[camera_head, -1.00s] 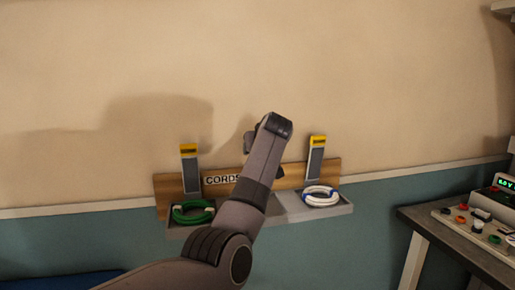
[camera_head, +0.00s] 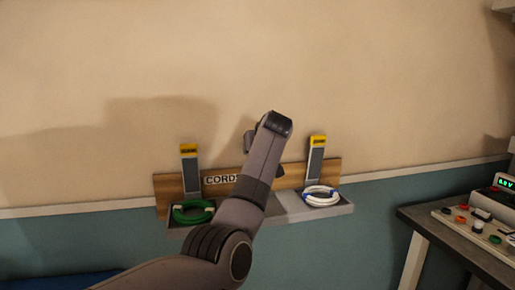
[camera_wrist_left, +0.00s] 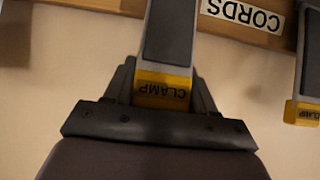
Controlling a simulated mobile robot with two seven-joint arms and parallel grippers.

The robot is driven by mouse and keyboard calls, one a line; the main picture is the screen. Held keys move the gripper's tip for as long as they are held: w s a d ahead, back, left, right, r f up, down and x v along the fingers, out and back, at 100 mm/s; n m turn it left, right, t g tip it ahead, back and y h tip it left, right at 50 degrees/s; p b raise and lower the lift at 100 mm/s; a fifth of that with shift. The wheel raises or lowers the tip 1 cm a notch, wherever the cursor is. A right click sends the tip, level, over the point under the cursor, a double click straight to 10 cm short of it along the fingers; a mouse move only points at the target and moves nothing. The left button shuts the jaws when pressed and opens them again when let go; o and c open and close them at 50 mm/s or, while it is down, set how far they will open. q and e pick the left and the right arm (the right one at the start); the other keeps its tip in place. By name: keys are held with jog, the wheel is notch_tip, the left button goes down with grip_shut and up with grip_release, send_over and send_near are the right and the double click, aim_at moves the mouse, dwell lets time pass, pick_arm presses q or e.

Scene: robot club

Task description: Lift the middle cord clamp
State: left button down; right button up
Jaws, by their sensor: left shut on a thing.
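The middle cord clamp (camera_wrist_left: 163,88) has a grey lever and a yellow end marked CLAMP. In the left wrist view it stands between the fingers of my left gripper (camera_wrist_left: 165,92), which is shut on its yellow end. In the head view my left arm hides the middle clamp and most of the gripper. The left clamp (camera_head: 189,170) and the right clamp (camera_head: 315,164) stand upright on the wooden board (camera_head: 289,176), each with a yellow top. My right gripper is not in view.
A grey tray (camera_head: 285,214) under the board holds a green cord coil (camera_head: 193,211) and a white-blue coil (camera_head: 320,196). A CORDS label (camera_head: 221,180) is on the board. A bench (camera_head: 449,240) with electronics stands at the right. The wall above is bare.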

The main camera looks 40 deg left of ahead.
pick_arm(q)
jog(key=shift+f, duration=0.65)
jog(key=c, duration=0.6)
grip_release()
jog(key=shift+o, duration=0.8)
jog(key=shift+w+a, duration=0.1)
jog(key=shift+a, duration=0.05)
jog(key=shift+r, duration=0.25)
jog(key=b+v, duration=0.2)
jog(key=v, duration=0.5)
